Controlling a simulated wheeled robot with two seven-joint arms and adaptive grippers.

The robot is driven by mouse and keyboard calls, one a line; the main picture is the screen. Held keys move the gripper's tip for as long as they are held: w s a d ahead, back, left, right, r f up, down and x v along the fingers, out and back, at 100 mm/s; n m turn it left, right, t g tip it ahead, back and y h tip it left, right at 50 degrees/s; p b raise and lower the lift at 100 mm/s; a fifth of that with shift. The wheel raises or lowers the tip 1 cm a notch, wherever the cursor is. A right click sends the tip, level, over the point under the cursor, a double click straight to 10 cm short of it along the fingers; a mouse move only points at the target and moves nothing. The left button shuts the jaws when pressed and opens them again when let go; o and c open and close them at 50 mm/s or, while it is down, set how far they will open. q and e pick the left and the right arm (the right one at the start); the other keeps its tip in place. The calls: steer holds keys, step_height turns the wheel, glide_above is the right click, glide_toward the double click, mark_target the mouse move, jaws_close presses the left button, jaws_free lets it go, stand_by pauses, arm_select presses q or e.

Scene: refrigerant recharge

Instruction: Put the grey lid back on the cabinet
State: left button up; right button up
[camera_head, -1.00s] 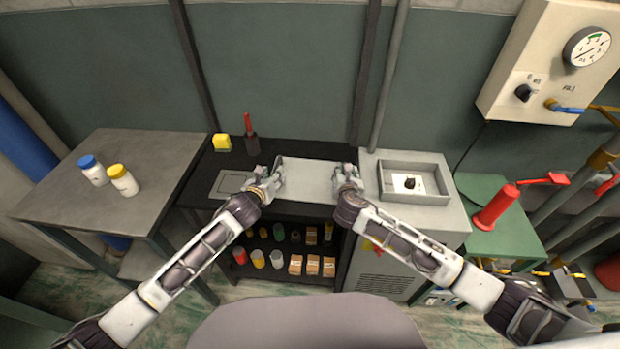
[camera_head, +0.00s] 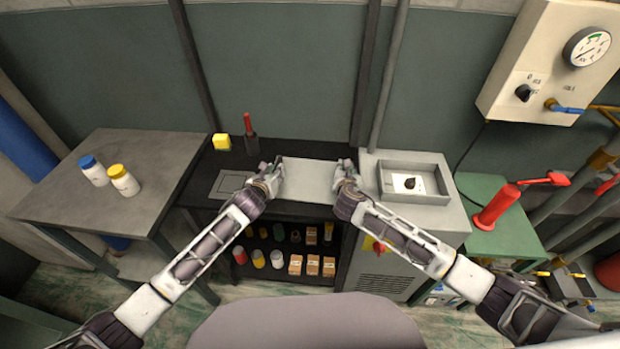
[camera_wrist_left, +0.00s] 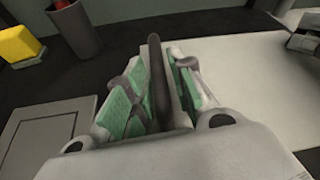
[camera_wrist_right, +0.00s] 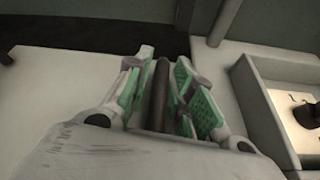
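The grey lid (camera_head: 310,178) is a flat pale panel lying on the black bench, left of the cabinet. The cabinet (camera_head: 437,214) is light grey, with an open recess in its top; a black knob on a white plate (camera_head: 409,183) shows inside. My left gripper (camera_head: 271,166) is at the lid's left end, closed around a dark upright bar (camera_wrist_left: 157,85). My right gripper (camera_head: 346,167) is at the lid's right end, closed around a similar dark bar (camera_wrist_right: 160,95). The bars look like the lid's handles; their lower ends are hidden by the fingers.
A yellow block (camera_head: 221,142) and a dark cup with a red-handled tool (camera_head: 250,143) stand behind the lid's left end. Two bottles (camera_head: 124,181) stand on the left table. A red pump (camera_head: 497,207) stands right of the cabinet. Shelves below hold several cans and boxes.

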arm_select(q)
jaws_close()
arm_select(e)
jaws_close()
arm_select(q)
steer(key=shift+w+a+r+p, duration=0.1)
steer(key=shift+r+p, duration=0.2)
steer(key=shift+r, duration=0.05)
arm_select(e)
steer(key=shift+a+r, duration=0.1)
steer(key=shift+r, duration=0.2)
